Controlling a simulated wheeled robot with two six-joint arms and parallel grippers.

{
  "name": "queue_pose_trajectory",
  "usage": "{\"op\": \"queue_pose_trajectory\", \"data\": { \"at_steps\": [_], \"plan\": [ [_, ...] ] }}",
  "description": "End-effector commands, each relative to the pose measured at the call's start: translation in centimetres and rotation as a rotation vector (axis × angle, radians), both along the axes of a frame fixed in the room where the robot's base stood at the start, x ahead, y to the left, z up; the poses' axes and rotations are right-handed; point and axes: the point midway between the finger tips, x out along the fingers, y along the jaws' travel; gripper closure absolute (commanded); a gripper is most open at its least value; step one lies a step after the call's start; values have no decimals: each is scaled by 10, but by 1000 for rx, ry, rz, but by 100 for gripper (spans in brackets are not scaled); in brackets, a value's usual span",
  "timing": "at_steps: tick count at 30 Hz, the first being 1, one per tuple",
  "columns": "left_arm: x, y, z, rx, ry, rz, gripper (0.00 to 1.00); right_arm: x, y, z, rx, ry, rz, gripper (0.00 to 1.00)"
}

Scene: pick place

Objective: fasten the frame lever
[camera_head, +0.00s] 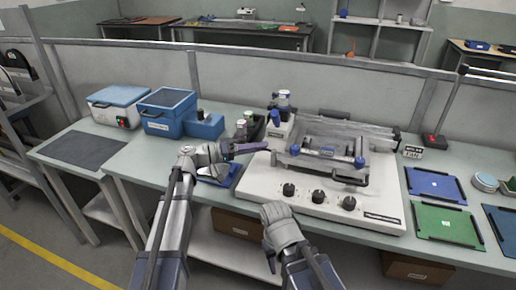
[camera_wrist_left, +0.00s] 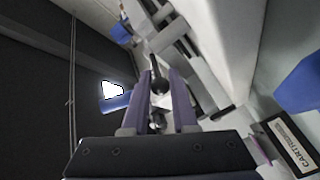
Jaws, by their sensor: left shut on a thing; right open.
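The machine (camera_head: 262,180) is a white base with black knobs on its front. On it sits a metal frame (camera_head: 335,165) with a crossbar and blue end knobs. My left gripper (camera_head: 262,146) reaches to the machine's left edge with its purple fingers. In the left wrist view the fingers (camera_wrist_left: 160,88) close around a dark round knob on a thin rod, which looks like the frame lever (camera_wrist_left: 159,85). The lever is too small to make out in the head view. My right gripper (camera_head: 274,208) is open and empty, low in front of the machine; its fingertips are hard to see.
Blue bins (camera_head: 165,112) and a cooler-like box (camera_head: 118,100) stand on the bench at left. Blue (camera_head: 436,184) and green (camera_head: 446,224) boards lie to the right of the machine. A dark mat (camera_head: 82,149) lies bare at far left.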

Motion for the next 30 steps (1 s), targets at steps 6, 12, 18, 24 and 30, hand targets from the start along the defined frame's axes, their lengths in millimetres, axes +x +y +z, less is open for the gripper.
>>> {"op": "queue_pose_trajectory", "data": {
  "at_steps": [6,12,18,24,30],
  "plan": [
    [0,0,0,0,0,1,66,0,0,0,0,0,0,55],
    [0,0,0,0,0,1,43,0,0,0,0,0,0,55],
    [0,0,0,0,0,1,43,0,0,0,0,0,0,55],
    [-4,15,0,-1,0,4,43,0,0,0,0,0,0,55],
    [-12,47,0,0,0,5,43,0,0,0,0,0,0,55]
  ]
}}
